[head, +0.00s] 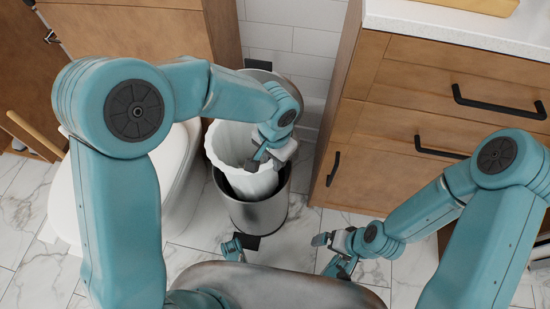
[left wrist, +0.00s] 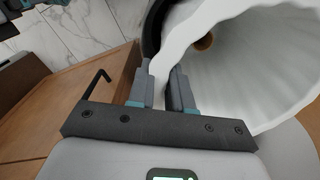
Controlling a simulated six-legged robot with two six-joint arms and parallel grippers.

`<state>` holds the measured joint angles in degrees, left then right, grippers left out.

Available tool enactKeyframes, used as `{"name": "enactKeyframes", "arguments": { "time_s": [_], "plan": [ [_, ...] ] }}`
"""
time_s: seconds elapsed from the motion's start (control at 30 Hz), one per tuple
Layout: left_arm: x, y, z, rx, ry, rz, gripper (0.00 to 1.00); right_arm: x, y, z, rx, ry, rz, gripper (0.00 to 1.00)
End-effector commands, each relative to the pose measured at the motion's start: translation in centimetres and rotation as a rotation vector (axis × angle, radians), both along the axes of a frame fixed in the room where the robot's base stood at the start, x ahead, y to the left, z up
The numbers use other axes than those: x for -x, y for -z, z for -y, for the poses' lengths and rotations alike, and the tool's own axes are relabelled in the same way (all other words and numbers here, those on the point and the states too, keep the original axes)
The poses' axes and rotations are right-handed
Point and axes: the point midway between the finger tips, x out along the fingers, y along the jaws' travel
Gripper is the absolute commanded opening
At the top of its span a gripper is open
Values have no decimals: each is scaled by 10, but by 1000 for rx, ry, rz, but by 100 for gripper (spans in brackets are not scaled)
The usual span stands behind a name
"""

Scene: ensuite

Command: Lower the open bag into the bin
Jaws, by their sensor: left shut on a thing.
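The white bag (head: 228,145) is open-mouthed with a wavy rim. Its lower part is inside the mouth of the metal bin (head: 258,214), and its upper part stands above the bin's rim, tilted to the left. My left gripper (head: 262,158) is shut on the right side of the bag's rim. In the left wrist view the bag (left wrist: 265,60) passes between the fingertips (left wrist: 163,85), with the bin's dark rim (left wrist: 151,38) behind. My right gripper (head: 334,252) is apart from the bag and bin, low on the right; its finger gap is unclear.
A white toilet (head: 178,165) stands close on the bin's left. A wooden cabinet (head: 395,125) with black handles is on the right. A tiled wall (head: 298,40) is behind the bin. Marble-patterned floor (head: 300,230) is free between bin and cabinet.

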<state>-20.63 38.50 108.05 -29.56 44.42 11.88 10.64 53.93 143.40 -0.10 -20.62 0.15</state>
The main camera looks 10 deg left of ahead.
Motion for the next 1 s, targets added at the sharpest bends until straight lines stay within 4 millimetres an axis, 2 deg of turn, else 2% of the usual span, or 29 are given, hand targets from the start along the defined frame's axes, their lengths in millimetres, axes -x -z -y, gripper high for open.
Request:
{"name": "enactKeyframes", "arguments": {
  "time_s": [0.87, 0.9, 1.0],
  "plan": [
    [-1, 0, -1, 0, 0, 0, 0, 0, 0, 0, 0, 0, 0, 100],
    [-1, 0, -1, 0, 0, 0, 23, 0, 0, 0, 0, 0, 0, 100],
    [-1, 0, -1, 0, 0, 0, 49, 0, 0, 0, 0, 0, 0, 100]
  ]
}}
